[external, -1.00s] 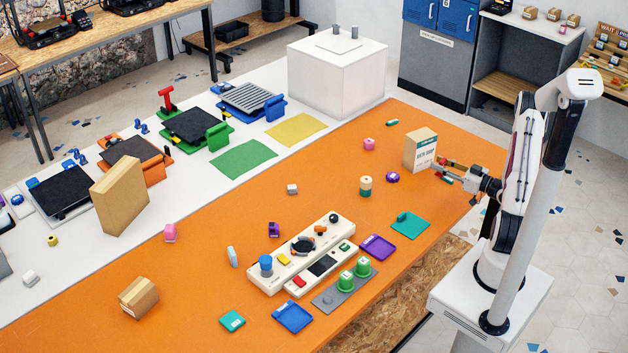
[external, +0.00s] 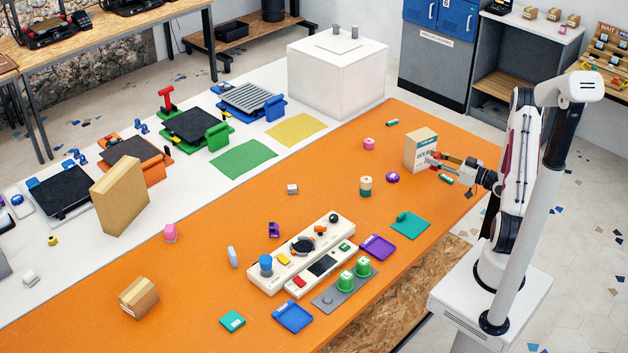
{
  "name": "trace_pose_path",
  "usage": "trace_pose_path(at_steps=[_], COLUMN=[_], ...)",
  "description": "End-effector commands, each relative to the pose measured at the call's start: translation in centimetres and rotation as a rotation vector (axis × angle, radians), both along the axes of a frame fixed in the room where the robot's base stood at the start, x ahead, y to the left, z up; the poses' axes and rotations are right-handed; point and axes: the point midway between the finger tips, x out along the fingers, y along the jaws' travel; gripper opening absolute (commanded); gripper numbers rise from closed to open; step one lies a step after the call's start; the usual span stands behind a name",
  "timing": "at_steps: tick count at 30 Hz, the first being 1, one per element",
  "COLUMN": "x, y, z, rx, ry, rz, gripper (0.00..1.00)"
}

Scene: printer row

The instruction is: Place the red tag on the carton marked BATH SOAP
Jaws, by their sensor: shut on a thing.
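The carton with a white label (external: 413,147) stands upright near the far right of the orange table; its print is small but looks like BATH SOAP. My gripper (external: 436,159) is at the carton's right-hand, labelled face, with its fingertips touching or very close to it. The gripper is shut on a small piece that is mostly hidden by the fingers. I take it for the red tag, though its outline is too small to make out. No loose red tag shows on the table.
A teal piece (external: 446,179) lies just below my gripper. A tall tan box (external: 120,195) and a small carton (external: 138,298) are far left.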

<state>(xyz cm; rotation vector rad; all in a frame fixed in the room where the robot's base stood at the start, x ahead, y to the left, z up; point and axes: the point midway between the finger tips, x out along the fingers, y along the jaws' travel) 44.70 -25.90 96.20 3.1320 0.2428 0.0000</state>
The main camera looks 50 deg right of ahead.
Motion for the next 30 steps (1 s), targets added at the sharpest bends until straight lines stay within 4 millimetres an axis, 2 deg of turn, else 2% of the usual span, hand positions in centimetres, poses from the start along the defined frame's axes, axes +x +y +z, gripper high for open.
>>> trace_pose_path(at_steps=[7, 15, 19, 23, 25, 30], x=[5.2, 10.7, 12.6, 13.5, 13.7, 13.8], y=[-1.8, -5.4, -7.4, -9.5, -10.5, -11.2], z=[4.5, 10.1, 12.5, 13.7, 13.7, 13.2], rx=[-0.008, -0.007, -0.004, -0.001, 0.000, 0.002], ry=[-0.005, -0.005, -0.004, -0.001, -0.001, 0.001], rz=[0.026, -0.019, -0.062, -0.109, -0.131, -0.154], gripper=[0.15, 0.15, 0.15, 0.15, 0.15, 0.15])
